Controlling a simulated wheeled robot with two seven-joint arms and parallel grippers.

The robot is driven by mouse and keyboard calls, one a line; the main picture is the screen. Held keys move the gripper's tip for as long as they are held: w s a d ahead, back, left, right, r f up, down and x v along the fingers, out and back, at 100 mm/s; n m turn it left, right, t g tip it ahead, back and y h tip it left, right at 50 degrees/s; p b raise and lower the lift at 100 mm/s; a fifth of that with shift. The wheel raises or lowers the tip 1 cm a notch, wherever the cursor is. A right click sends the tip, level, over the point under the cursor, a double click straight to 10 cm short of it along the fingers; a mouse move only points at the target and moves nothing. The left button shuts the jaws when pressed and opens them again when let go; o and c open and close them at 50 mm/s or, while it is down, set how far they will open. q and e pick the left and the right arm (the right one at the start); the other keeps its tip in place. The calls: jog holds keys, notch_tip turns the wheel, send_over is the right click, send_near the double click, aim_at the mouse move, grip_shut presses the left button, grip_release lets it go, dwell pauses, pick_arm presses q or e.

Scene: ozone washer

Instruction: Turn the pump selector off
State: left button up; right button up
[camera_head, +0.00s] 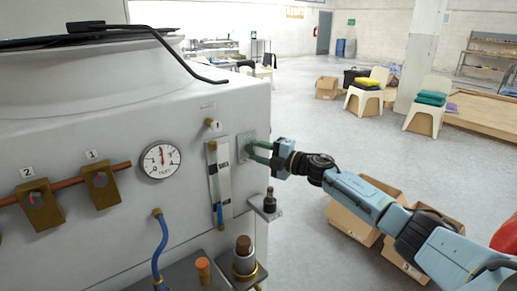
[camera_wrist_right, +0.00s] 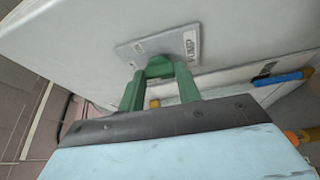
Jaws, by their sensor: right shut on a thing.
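The pump selector's grey plate (camera_head: 240,143) is on the right part of the machine's front face. In the right wrist view the plate (camera_wrist_right: 145,46) carries the label PUMP. My right gripper (camera_head: 254,151) reaches it from the right. In the wrist view, the green fingers of the gripper (camera_wrist_right: 160,72) are shut on the selector knob at the plate. The knob is mostly hidden between the fingertips, so its setting cannot be read. My left gripper is not in view.
A pressure gauge (camera_head: 160,160), a sight tube (camera_head: 215,185) and two numbered brass valves (camera_head: 43,206) (camera_head: 101,185) are to the left. A black-topped fitting (camera_head: 269,201) stands just below my gripper. Cardboard boxes (camera_head: 350,222) lie on the floor behind my right arm.

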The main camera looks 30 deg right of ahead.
jog(key=shift+n, duration=0.5)
jog(key=o, duration=1)
jog(key=shift+c, duration=0.2)
jog(key=shift+s, duration=0.1)
jog(key=b+v, duration=0.1)
jog(key=v, duration=1.2)
jog(key=shift+r, duration=0.35)
jog(key=shift+d, duration=0.1)
